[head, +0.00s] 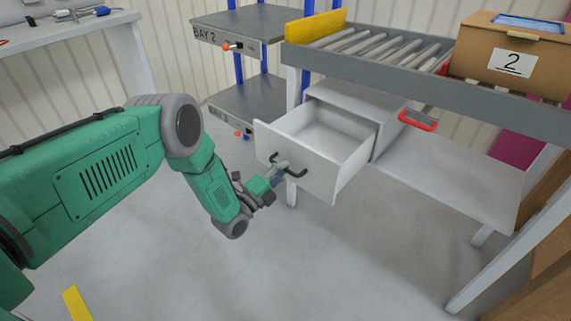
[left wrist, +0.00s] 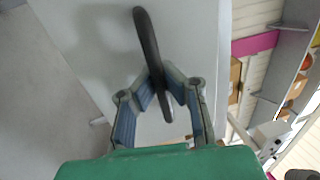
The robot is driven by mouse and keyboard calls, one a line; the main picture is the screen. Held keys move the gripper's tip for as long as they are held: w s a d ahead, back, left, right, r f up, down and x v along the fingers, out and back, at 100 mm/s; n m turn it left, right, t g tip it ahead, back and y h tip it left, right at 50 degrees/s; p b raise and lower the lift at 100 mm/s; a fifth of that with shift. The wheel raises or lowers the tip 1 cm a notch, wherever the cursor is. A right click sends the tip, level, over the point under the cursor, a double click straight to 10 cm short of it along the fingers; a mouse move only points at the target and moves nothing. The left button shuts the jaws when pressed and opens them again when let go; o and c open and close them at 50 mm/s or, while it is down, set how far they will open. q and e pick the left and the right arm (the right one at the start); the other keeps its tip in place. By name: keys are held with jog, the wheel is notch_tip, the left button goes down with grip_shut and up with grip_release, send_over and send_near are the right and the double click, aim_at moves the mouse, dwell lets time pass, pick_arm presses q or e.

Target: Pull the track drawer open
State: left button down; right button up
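The white track drawer (head: 325,178) sits under the roller track (head: 375,50) in the head view. It stands well open, and its inside looks empty. Its dark bar handle (head: 300,172) is on the front panel. My left gripper (head: 284,166) is at this handle. In the left wrist view the handle (left wrist: 147,35) runs between the two fingers of the left gripper (left wrist: 159,83), which are closed in on it from both sides. The drawer front (left wrist: 90,40) lies behind the fingers. My right gripper is in neither view.
A cardboard box (head: 512,57) marked 2 rests on the track, with a yellow stop (head: 315,26) at its left end. A red-handled item (head: 417,121) is right of the drawer. A grey shelf rack (head: 240,24) stands behind. The floor before the drawer is clear.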

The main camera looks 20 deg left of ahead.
pick_arm(q)
jog(key=shift+s+f, duration=0.3)
jog(key=shift+s, duration=0.1)
jog(key=c, duration=1.6)
grip_release()
jog(key=shift+w, duration=0.1)
jog(key=shift+r, duration=0.1)
jog(key=v, duration=1.2)
